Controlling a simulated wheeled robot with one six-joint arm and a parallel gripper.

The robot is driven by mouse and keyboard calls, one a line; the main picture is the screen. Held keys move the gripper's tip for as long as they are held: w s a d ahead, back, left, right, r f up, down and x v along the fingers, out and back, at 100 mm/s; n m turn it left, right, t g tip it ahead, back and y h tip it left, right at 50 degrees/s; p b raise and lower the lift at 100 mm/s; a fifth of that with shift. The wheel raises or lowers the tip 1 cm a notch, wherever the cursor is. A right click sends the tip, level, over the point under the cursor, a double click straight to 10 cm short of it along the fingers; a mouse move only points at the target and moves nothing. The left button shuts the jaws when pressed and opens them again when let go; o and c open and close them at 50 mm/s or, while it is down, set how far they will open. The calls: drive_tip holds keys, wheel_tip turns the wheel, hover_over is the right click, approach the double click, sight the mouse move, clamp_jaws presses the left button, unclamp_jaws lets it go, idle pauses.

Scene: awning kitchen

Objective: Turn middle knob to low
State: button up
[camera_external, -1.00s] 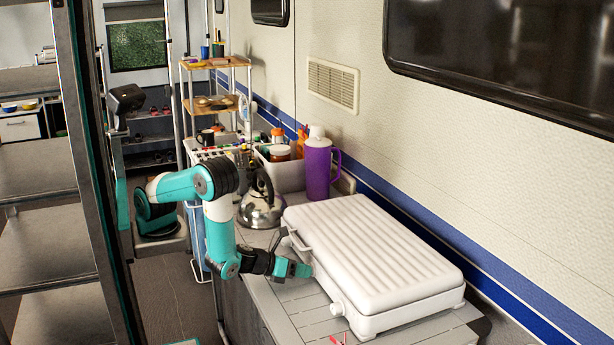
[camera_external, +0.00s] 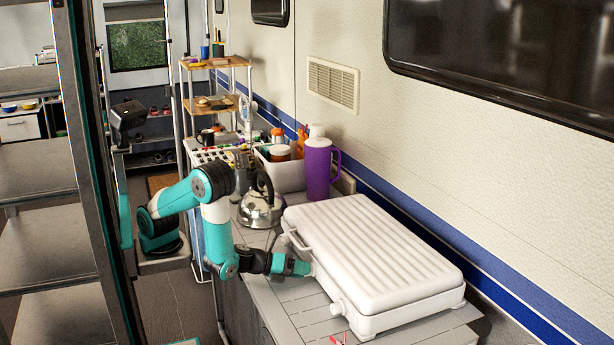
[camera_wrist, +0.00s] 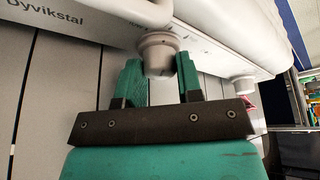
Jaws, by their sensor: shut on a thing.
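The white stove (camera_external: 372,262) stands on the counter with its ribbed lid down. Its front knobs are white and round. In the wrist view, the two green fingers of my gripper (camera_wrist: 160,78) stand on either side of one knob (camera_wrist: 158,48) and are shut on it. A second knob (camera_wrist: 243,85) is free to the right of the gripper. In the external view, my gripper (camera_external: 306,268) meets the stove's front side, and the held knob is hidden there. A free knob (camera_external: 337,308) shows at the near corner.
A steel kettle (camera_external: 260,208) stands behind the stove on the counter (camera_external: 290,300), with a purple jug (camera_external: 318,172) and a grey bin (camera_external: 285,175) beyond. A pinkish-red item (camera_external: 338,340) lies at the counter's near edge. A metal shelf unit (camera_external: 45,215) stands at the left.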

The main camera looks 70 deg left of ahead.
drive_tip(key=o, duration=0.9)
drive_tip(key=shift+r, duration=0.1)
